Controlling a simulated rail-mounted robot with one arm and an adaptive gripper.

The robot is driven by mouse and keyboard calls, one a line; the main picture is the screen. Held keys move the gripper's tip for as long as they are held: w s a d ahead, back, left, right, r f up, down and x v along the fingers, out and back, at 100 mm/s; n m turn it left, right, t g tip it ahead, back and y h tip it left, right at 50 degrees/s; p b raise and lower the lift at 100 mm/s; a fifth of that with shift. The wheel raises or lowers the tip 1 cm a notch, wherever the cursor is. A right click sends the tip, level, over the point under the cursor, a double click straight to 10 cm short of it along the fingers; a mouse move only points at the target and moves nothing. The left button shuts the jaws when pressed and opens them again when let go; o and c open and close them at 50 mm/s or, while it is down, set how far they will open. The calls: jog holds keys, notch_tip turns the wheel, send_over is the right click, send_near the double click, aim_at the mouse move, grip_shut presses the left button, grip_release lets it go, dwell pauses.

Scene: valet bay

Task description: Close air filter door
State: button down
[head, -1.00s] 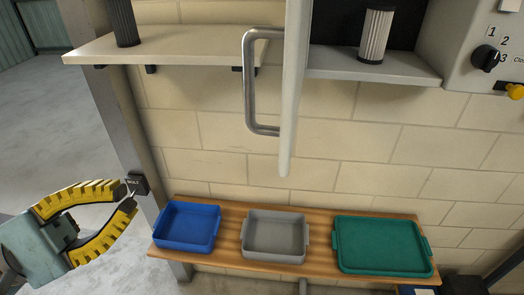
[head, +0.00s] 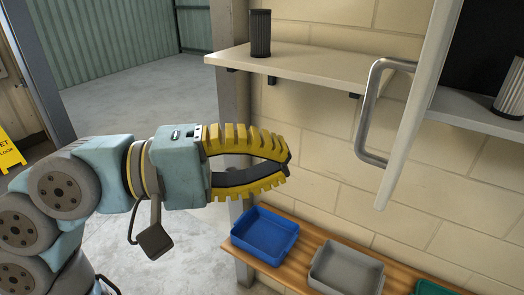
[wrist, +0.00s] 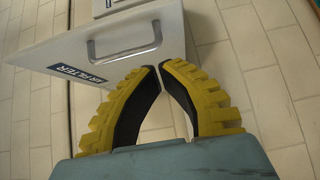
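The white air filter door (head: 418,110) stands open, swung out from the wall and seen nearly edge-on in the head view. Its grey bar handle (head: 368,115) is on the left face. In the wrist view the door (wrist: 75,48) shows its face with an AIR FILTER label (wrist: 78,72) and the handle (wrist: 128,52), beyond my fingertips. My gripper (head: 287,165) has yellow ribbed fingers and is left of the door and handle, apart from them. Its tips (wrist: 160,66) meet or nearly meet, with nothing between them.
A pale shelf (head: 310,66) holds a dark filter (head: 260,33) left of the door. A pleated filter (head: 511,90) stands on the grey shelf (head: 470,110) behind it. Below, a wooden bench (head: 318,243) carries blue (head: 264,235), grey (head: 345,268) and green (head: 435,288) trays.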

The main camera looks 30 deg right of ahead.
aim_at(384, 165)
jog(key=p+x, duration=0.1)
jog(key=x, duration=0.1)
jog(key=p+x, duration=0.1)
jog(key=x, duration=0.1)
jog(key=s+x, duration=0.1)
jog(key=x, duration=0.2)
jog(key=shift+s+a+p, duration=0.15)
jog(key=shift+a+p, duration=0.05)
jog(key=shift+p, duration=0.2)
jog(key=shift+s+d+p, duration=0.2)
jog(key=shift+s+p, duration=0.05)
jog(key=shift+s, duration=0.25)
jog(key=shift+s+d+p, duration=0.2)
jog(key=shift+s, duration=0.3)
jog(key=shift+b, duration=0.3)
